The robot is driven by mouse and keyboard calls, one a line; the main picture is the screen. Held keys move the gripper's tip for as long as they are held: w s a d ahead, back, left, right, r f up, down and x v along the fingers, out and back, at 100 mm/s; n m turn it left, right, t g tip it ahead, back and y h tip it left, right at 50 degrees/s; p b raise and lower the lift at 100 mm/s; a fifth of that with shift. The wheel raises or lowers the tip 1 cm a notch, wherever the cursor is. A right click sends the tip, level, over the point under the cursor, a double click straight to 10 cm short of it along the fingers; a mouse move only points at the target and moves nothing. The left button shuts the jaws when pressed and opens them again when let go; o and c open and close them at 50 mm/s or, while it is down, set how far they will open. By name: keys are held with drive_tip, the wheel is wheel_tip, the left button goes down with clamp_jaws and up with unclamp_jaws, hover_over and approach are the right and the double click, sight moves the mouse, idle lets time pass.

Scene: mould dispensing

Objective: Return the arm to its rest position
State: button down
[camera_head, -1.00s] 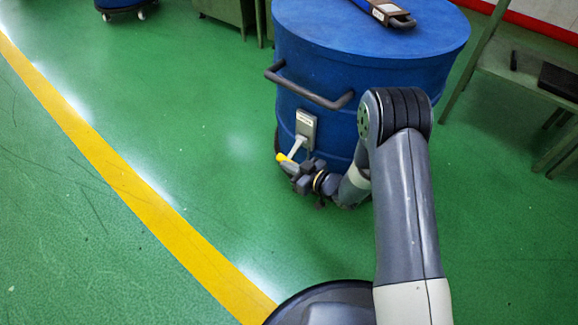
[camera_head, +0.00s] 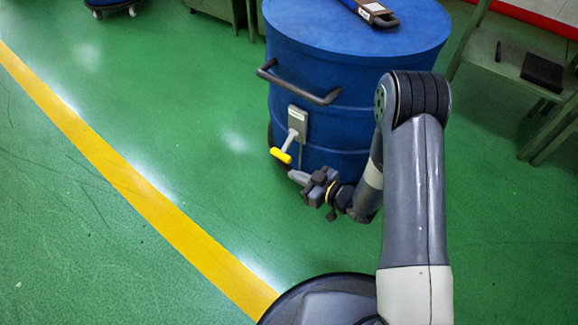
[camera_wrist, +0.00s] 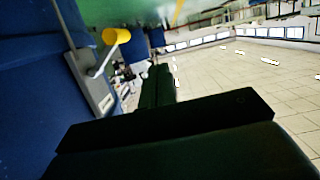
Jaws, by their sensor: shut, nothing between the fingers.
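My gripper (camera_head: 298,178) is shut and empty, low in front of a large blue drum (camera_head: 352,95) in the head view. Its tip is a little below and apart from the yellow end of a lever (camera_head: 281,156) on the drum's side. In the wrist view, the dark shut fingers of my gripper (camera_wrist: 158,88) fill the lower middle. The yellow lever end (camera_wrist: 117,36) shows at upper left there, beside the blue drum wall (camera_wrist: 30,95).
A dark handle bar (camera_head: 300,85) sticks out from the drum. A device (camera_head: 370,10) lies on its top. A green table (camera_head: 520,65) stands at right. A yellow floor line (camera_head: 130,185) crosses the green floor at left, which is clear.

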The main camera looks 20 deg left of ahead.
drive_tip(key=shift+s+d, duration=0.15)
drive_tip(key=shift+d, duration=0.05)
